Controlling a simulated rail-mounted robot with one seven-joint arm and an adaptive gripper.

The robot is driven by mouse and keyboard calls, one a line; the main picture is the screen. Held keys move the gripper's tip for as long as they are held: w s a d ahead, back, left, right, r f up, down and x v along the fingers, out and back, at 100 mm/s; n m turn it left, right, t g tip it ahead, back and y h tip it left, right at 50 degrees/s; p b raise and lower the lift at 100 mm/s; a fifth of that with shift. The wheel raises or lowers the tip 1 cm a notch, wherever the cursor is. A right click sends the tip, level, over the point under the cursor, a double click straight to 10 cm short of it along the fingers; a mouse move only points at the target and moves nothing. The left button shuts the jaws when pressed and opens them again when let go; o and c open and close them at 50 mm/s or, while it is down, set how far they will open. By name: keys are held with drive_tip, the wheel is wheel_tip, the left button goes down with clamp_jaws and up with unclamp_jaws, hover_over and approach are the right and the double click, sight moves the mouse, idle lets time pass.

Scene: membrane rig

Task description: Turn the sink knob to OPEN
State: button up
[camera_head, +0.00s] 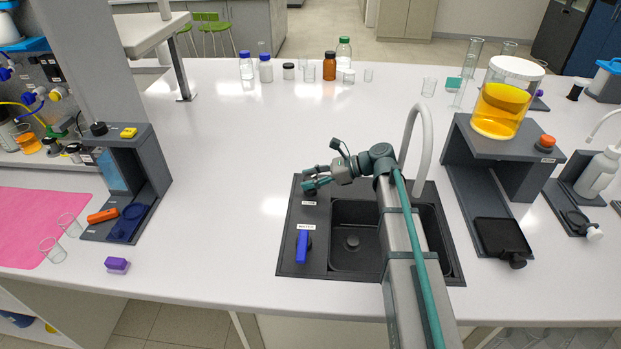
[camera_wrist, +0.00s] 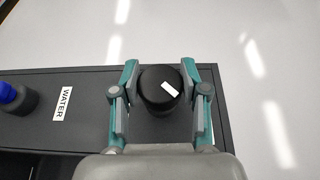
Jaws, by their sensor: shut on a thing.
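The black round sink knob (camera_wrist: 158,86) stands at the corner of the dark sink panel, with a white mark on its top lying slanted. My gripper (camera_wrist: 161,96) has one teal-and-grey finger on each side of it and is shut on it. In the head view my gripper (camera_head: 312,180) is low at the sink panel's far left corner and mostly hides the knob. A small white label lies in front of it, too small to read.
The sink (camera_head: 352,268) has a black basin and a tall white faucet (camera_head: 427,120). A blue-handled valve (camera_head: 302,246) sits near the label WATER (camera_wrist: 63,104). A stand with a yellow-liquid jar (camera_head: 502,108) is at right.

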sight(310, 178)
drive_tip(key=o, duration=1.1)
drive_tip(key=shift+o, duration=0.2)
wheel_tip(310, 178, up, 10)
drive_tip(key=shift+f, duration=0.15)
wheel_tip(310, 178, down, 10)
drive_tip(key=shift+r, duration=0.1)
idle(0.4)
